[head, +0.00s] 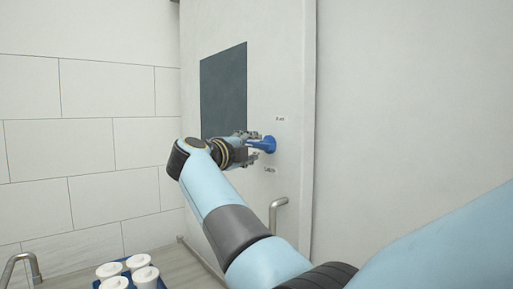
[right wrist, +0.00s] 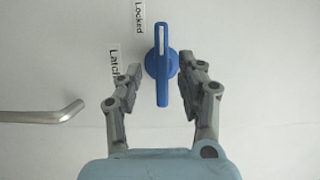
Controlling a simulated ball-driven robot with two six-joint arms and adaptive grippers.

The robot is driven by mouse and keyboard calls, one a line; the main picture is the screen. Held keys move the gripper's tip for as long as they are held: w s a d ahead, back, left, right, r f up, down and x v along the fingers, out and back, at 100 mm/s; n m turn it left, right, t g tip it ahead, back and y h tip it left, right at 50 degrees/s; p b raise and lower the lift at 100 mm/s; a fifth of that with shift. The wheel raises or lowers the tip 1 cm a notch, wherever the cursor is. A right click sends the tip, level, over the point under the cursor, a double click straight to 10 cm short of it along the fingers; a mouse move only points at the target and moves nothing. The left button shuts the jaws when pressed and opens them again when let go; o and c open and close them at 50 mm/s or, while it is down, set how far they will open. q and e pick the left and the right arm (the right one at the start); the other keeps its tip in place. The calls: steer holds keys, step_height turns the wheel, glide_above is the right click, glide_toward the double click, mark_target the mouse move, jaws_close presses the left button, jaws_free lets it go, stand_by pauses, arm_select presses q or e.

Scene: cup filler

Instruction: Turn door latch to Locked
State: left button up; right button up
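The blue door latch (head: 269,144) sits on the pale door in the head view, with its bar lying roughly level. In the right wrist view the latch (right wrist: 162,62) has a round base and a long bar. The bar's end with a white line points up, beside the "Locked" label (right wrist: 139,17). My right gripper (head: 253,147) is at the latch. In the wrist view its fingers (right wrist: 153,75) are open on either side of the bar, with gaps showing. My left gripper is out of view.
A "Latch" label (right wrist: 115,63) is left of the latch in the wrist view. A metal door handle (head: 276,212) sits below it in the head view. A dark panel (head: 223,90) is left. White cups (head: 145,276) stand in a blue tray at lower left.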

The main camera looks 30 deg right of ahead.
steer(key=v, duration=0.3)
steer(key=shift+s+a, duration=0.2)
steer(key=shift+a, duration=0.15)
